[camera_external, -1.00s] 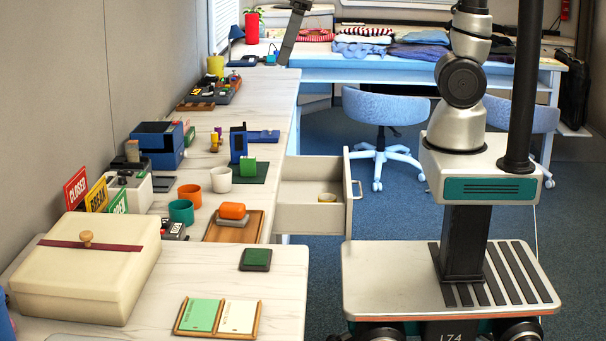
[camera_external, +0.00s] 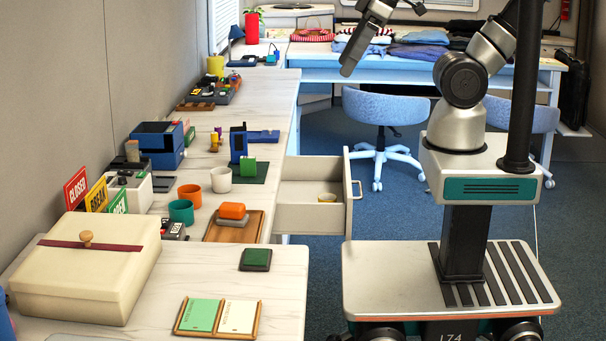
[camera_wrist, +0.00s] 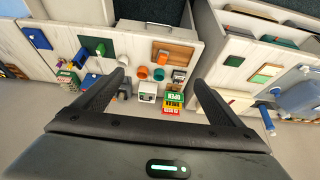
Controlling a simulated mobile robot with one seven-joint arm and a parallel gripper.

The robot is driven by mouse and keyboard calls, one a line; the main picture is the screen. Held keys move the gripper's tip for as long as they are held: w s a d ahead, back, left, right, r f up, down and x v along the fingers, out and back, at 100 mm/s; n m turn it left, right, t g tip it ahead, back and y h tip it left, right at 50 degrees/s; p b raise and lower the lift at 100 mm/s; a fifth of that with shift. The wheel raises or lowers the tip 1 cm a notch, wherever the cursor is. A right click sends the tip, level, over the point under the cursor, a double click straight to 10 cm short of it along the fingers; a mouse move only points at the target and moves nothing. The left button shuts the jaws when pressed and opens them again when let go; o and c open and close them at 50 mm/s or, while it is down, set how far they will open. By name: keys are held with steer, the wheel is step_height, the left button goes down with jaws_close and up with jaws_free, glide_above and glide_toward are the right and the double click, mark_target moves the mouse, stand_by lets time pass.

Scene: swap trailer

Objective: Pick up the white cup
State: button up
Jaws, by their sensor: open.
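The white cup (camera_external: 221,180) stands upright on the long counter (camera_external: 285,95), between the orange cup (camera_external: 190,195) and the dark green mat with the green block. It also shows small in the wrist view, as a pale cup (camera_wrist: 123,60) left of the orange one. My gripper (camera_external: 347,70) is high at the top of the external view, far from the cup and to its right. In the wrist view my gripper (camera_wrist: 160,78) has its fingers wide apart, with nothing between them.
A teal cup (camera_external: 181,211) stands near the orange one. A wooden tray (camera_external: 218,235) with an orange-topped block is in front of the white cup. An open drawer (camera_external: 316,220) holding a small round item sticks out right. A blue device (camera_external: 238,143) stands behind.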

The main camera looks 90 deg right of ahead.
steer(key=c, duration=0.5)
steer(key=n+g+h+b, duration=0.15)
steer(key=n+g, duration=0.35)
steer(key=n, duration=2.2)
glide_above(221, 172)
steer(key=a, duration=0.4)
step_height(221, 172, down, 28)
steer(key=f, duration=0.1)
steer(key=shift+y, duration=0.25)
steer(key=shift+s+d+f+b, duration=0.1)
steer(key=shift+d+f+b, duration=0.15)
steer(key=shift+f, duration=0.7)
steer(key=shift+s+d+f+b, duration=0.1)
steer(key=shift+d+f, duration=0.15)
steer(key=shift+f, duration=0.7)
steer(key=shift+s+d+f+b, duration=0.1)
steer(key=shift+d+f+b, duration=0.15)
steer(key=shift+f, duration=0.7)
